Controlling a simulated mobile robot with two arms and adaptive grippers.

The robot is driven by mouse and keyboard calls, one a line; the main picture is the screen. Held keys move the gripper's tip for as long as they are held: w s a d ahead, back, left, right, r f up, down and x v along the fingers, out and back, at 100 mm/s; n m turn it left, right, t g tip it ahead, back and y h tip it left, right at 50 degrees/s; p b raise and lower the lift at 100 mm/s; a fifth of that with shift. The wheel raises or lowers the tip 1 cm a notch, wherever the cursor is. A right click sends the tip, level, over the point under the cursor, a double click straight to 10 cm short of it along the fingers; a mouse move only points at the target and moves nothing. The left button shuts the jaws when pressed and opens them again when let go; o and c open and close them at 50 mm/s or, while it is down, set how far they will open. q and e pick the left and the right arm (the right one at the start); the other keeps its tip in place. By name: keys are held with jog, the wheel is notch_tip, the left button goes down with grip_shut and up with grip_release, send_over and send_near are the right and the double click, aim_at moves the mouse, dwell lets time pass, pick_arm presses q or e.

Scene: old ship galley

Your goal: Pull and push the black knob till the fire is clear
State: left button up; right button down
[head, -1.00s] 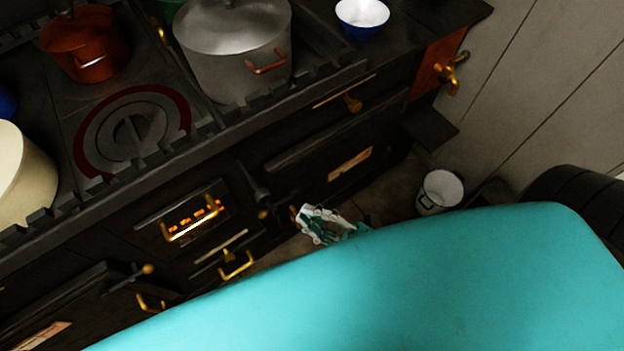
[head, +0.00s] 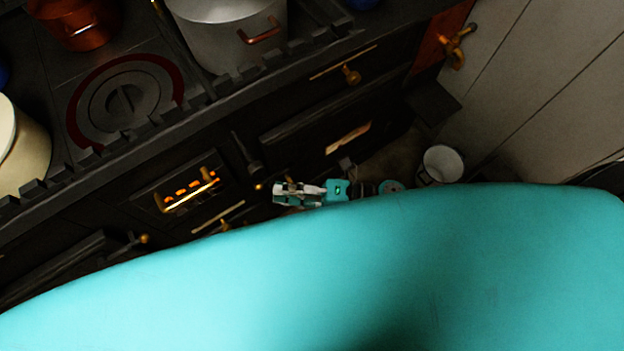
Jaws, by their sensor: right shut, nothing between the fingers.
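The fire (head: 188,192) glows orange behind a barred opening in the black stove front. A dark knob-like fitting (head: 253,166) sits to the right of the fire opening, hard to make out against the black stove. My right gripper (head: 277,193) is in front of the stove, just below and right of this fitting, pointing left. Its fingers are shut with nothing between them. I cannot tell whether its tips touch the stove. My left gripper is not in view.
A grey pot (head: 225,35), an orange pot (head: 75,22) and a cream pot (head: 22,150) stand on the stove top. A brass tap (head: 457,46) juts out at right. A white bucket (head: 441,164) stands on the floor. My teal body part hides the lower view.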

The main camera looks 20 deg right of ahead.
aim_at(253, 164)
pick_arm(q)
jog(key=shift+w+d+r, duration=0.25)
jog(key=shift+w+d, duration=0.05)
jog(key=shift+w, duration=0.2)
pick_arm(e)
jog(key=w, duration=0.1)
jog(key=w+a, duration=0.1)
jog(key=w, duration=0.1)
jog(key=shift+w+a+f, duration=0.1)
jog(key=shift+w, duration=0.1)
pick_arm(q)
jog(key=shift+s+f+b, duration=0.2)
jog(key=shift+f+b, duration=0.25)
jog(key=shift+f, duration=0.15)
pick_arm(e)
jog(key=w+a, duration=0.2)
jog(key=w, duration=0.5)
jog(key=shift+a, duration=0.15)
jog(key=shift+w, duration=0.1)
